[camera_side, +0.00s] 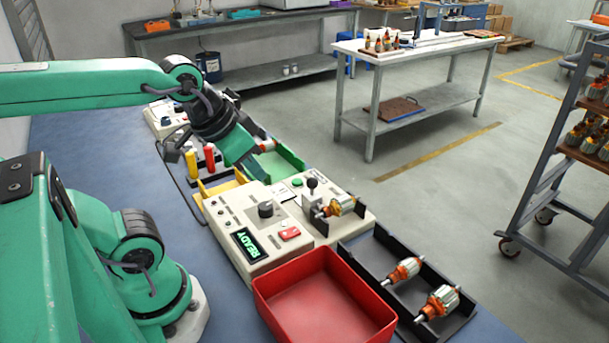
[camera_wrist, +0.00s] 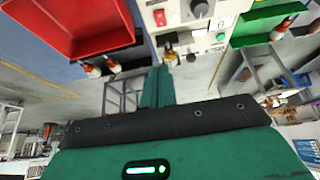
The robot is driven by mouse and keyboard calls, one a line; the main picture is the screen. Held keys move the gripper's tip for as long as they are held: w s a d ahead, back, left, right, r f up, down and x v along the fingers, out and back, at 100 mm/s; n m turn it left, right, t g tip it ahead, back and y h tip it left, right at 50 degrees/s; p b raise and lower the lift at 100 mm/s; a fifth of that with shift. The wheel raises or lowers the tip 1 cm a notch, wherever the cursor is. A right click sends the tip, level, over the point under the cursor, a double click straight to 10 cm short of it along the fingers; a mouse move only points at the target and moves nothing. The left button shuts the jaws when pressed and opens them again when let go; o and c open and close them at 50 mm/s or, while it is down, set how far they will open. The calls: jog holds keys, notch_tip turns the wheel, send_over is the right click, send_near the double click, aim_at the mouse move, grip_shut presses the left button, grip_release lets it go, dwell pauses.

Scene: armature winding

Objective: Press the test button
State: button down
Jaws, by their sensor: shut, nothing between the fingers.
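The tester (camera_side: 250,215) is a cream box with a lit green READY display (camera_side: 246,243), a black knob (camera_side: 266,209) and a red rocker switch (camera_side: 290,233). A round green button (camera_side: 297,182) sits on its back part; it also shows in the wrist view (camera_wrist: 220,36). An armature (camera_side: 340,206) rests in the tester's black holder. My gripper (camera_side: 243,155) is shut and empty, behind and left of the green button, by the green bin. In the wrist view its green fingers (camera_wrist: 157,74) are together, apart from the button.
A red bin (camera_side: 325,300) stands in front of the tester. A black tray (camera_side: 385,268) at right holds two armatures. A green bin (camera_side: 288,160) and a yellow bin (camera_side: 217,188) adjoin the tester's back. Red- and yellow-handled tools (camera_side: 209,158) stand left of my gripper.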

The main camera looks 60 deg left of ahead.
jog(key=w, duration=0.1)
jog(key=g, duration=0.6)
send_over(297, 181)
notch_tip(297, 181, down, 6)
jog(key=shift+f, duration=0.25)
jog(key=shift+f, duration=0.1)
notch_tip(297, 181, down, 14)
jog(key=shift+r, duration=0.1)
dwell(0.9)
